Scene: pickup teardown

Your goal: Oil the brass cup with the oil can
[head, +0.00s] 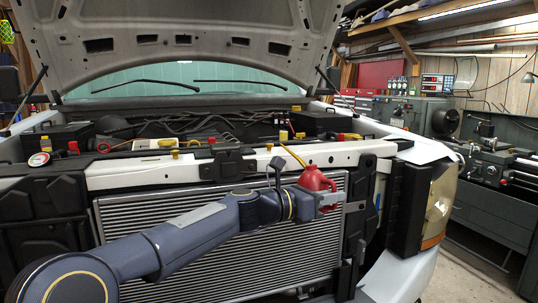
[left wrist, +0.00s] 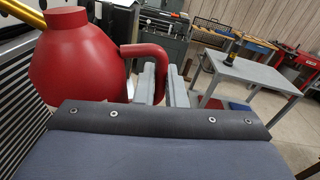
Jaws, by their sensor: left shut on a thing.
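The red oil can (head: 313,179) is in front of the upper right part of the radiator, held up off any surface. Its thin yellow spout (head: 291,154) points up and left over the white front crossbar. My left gripper (head: 331,199) is shut on the can's handle, at the can's right side. In the left wrist view the can (left wrist: 75,55) fills the upper left, and its looped handle (left wrist: 152,50) runs down to the grey fingers (left wrist: 160,84). Several small yellow or brass-coloured parts show in the engine bay; I cannot tell which is the brass cup. My right gripper is not in view.
The white crossbar (head: 130,177) and radiator (head: 150,215) are close to my left arm. The raised hood (head: 180,45) hangs above the engine bay. A lathe (head: 490,160) stands at the right. The left wrist view shows a grey table (left wrist: 250,75) with a small dark bottle (left wrist: 231,53).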

